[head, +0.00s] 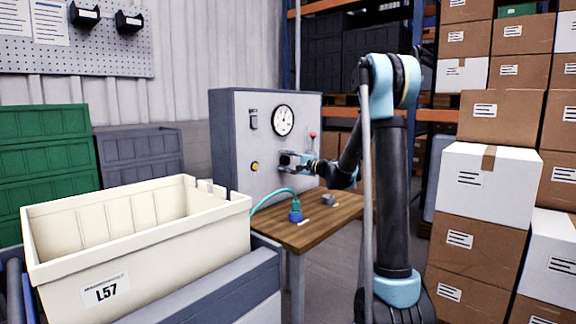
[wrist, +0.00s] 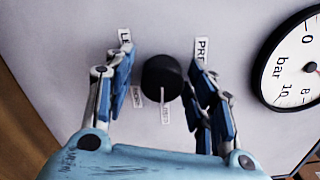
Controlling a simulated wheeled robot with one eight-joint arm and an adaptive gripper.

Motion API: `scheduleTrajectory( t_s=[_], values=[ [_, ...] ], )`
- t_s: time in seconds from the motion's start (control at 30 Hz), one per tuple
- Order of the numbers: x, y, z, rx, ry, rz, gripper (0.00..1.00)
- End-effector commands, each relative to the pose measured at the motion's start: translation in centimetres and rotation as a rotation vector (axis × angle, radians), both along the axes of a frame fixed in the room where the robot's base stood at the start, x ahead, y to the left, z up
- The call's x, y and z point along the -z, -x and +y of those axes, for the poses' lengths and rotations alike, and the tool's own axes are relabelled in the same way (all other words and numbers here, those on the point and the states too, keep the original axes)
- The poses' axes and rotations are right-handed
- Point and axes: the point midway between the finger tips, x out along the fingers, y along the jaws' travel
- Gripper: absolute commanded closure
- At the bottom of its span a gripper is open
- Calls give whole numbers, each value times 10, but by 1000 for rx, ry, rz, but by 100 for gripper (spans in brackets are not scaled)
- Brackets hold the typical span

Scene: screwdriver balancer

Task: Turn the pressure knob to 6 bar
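The black pressure knob (wrist: 162,77) is on the grey panel in the middle of the wrist view, with a pale mark at its lower edge. My gripper (wrist: 166,88) has one blue finger on each side of the knob. The fingers are spread, with a narrow gap visible on the left; contact on the right is unclear. In the head view my gripper (head: 290,160) is at the panel face and hides the knob. The round pressure gauge (head: 283,120) is above it.
The grey cabinet (head: 233,140) carries a yellow button (head: 255,166), a switch (head: 253,119) and a red-topped part (head: 312,135). A wooden table (head: 325,219) below holds a blue connector (head: 295,212). A cream crate (head: 140,245) stands at front left, stacked boxes (head: 485,190) at right.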

Motion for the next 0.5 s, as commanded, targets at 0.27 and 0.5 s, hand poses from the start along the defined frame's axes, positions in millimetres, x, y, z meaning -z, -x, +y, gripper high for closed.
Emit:
scheduleTrajectory(
  t_s=[0.27,0.5],
  values=[
    [-1,-1,-1,3,-2,1,44],
    [-1,7,-13,4,-3,0,44]
  ],
)
